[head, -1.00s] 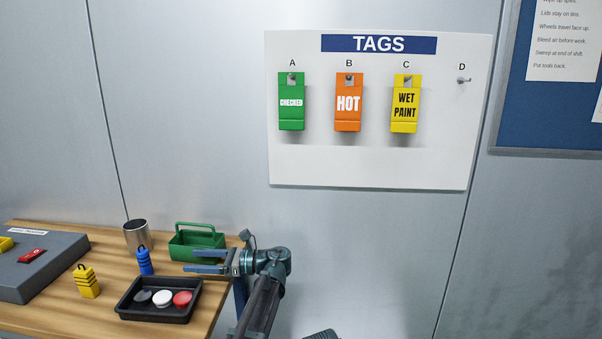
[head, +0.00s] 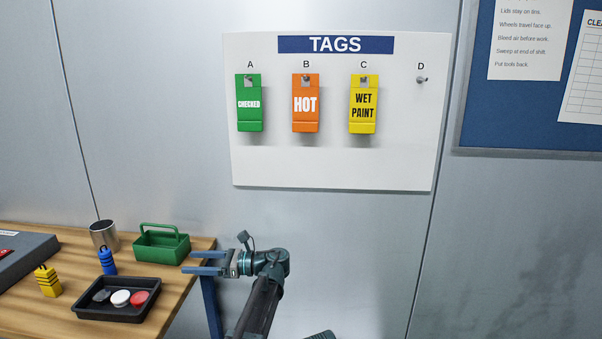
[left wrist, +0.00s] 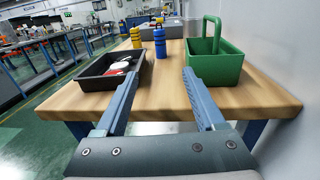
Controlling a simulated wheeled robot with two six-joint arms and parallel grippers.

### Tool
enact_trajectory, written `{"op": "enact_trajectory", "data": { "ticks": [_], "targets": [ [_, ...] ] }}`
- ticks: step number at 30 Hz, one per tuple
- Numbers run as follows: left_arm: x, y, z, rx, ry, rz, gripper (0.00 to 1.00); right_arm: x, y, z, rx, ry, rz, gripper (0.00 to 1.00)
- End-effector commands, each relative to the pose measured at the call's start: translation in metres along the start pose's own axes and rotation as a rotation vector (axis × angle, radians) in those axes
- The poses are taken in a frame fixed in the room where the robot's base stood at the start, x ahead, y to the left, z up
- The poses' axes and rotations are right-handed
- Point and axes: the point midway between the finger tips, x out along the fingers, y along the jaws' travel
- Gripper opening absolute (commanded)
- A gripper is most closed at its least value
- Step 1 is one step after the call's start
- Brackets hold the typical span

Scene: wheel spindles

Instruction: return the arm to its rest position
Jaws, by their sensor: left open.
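My left gripper (head: 188,262) is open and empty, its two blue-grey fingers pointing left at the table's right edge in the head view. In the left wrist view the open fingers (left wrist: 160,74) point over the near edge of the wooden table (left wrist: 165,103), with nothing between them. The black tray (left wrist: 97,82) is ahead on the left and the green caddy (left wrist: 214,70) ahead on the right. My right gripper is not in view.
A blue weight-like piece (head: 107,261), a yellow one (head: 48,281) and a metal cup (head: 104,236) stand on the table. The tag board (head: 330,168) hangs on the wall; tags fill hooks A to C, and hook D (head: 421,80) is bare. Free room lies right of the table.

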Motion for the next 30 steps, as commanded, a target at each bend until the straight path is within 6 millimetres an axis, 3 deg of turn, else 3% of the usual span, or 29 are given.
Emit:
{"op": "enact_trajectory", "data": {
  "ticks": [11, 20, 26, 30],
  "targets": [
    [-0.007, 0.021, -0.028, -0.113, 0.127, -0.016, 0.71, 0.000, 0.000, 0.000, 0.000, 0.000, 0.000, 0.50],
    [-0.027, 0.056, -0.074, -0.304, 0.349, -0.003, 0.71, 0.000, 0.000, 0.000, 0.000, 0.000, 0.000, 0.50],
    [-0.061, 0.105, -0.126, -0.519, 0.616, 0.086, 0.71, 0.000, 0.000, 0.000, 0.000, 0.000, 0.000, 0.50],
    [-0.105, 0.158, -0.170, -0.715, 0.872, 0.262, 0.71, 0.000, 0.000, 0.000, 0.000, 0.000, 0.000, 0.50]
  ]
}}
